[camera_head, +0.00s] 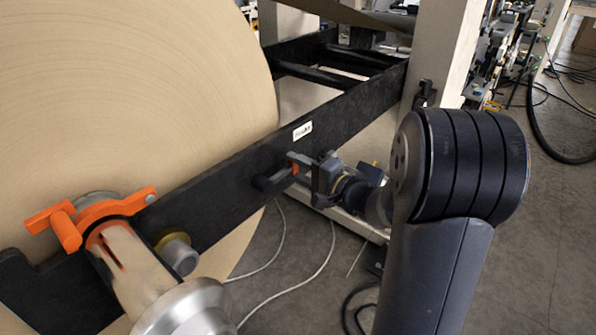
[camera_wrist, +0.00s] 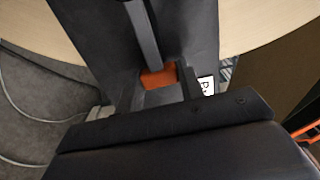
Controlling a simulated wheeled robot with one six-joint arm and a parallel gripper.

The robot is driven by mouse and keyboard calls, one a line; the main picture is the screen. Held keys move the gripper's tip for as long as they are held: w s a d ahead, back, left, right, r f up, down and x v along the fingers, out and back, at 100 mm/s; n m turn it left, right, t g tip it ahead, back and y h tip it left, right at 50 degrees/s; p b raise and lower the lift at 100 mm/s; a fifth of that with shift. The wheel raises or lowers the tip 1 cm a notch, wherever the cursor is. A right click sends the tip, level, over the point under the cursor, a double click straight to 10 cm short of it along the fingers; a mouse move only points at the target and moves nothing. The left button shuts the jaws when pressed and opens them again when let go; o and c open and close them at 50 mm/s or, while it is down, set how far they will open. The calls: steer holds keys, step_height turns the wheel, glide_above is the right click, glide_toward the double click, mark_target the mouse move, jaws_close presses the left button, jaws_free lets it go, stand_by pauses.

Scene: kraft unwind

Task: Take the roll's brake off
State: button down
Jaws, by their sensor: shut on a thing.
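The brake lever is a dark bar (camera_head: 268,181) on the near face of the black arm beam, with an orange part (camera_head: 295,168) at its right end. My gripper (camera_head: 298,163) is shut at this orange part, below the white label. In the wrist view the orange part (camera_wrist: 158,77) lies between my fingers (camera_wrist: 156,88), and a grey bar (camera_wrist: 143,30) runs away from it. The fingers hide part of the lever. The large kraft paper roll (camera_head: 120,90) stands behind the beam at left.
An orange latch (camera_head: 66,226) sits at the roll's shaft (camera_head: 135,270) at lower left. The black beam (camera_head: 225,185) runs diagonally across the view. Pale cables (camera_head: 285,285) lie on the grey floor below. A light machine post (camera_head: 445,60) stands behind my arm.

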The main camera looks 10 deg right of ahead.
steer(key=r+n+b, duration=0.1)
steer(key=n+b, duration=0.1)
steer(key=b, duration=0.2)
steer(key=a+r+n+b, duration=0.1)
steer(key=n+b, duration=0.1)
steer(key=b, duration=0.3)
steer(key=s+r+n+b, duration=0.1)
steer(key=r+n+b, duration=0.1)
steer(key=b, duration=0.2)
steer(key=shift+a+n+b, duration=0.2)
steer(key=shift+n+b, duration=0.2)
steer(key=n+b, duration=0.1)
steer(key=b, duration=0.1)
steer(key=a+r+n+b, duration=0.1)
steer(key=b, duration=0.1)
steer(key=s+r+n+b, duration=0.1)
steer(key=b, duration=0.1)
steer(key=shift+s+a, duration=0.1)
steer(key=shift+a, duration=0.15)
steer(key=a+r+n+b, duration=0.1)
steer(key=n+b, duration=0.1)
steer(key=s+a+r+n+b, duration=0.1)
steer(key=b, duration=0.1)
steer(key=shift+s+n+b, duration=0.15)
steer(key=shift+n+b, duration=0.25)
steer(key=c, duration=0.9)
jaws_free()
steer(key=shift+r, duration=0.1)
steer(key=shift+s, duration=0.1)
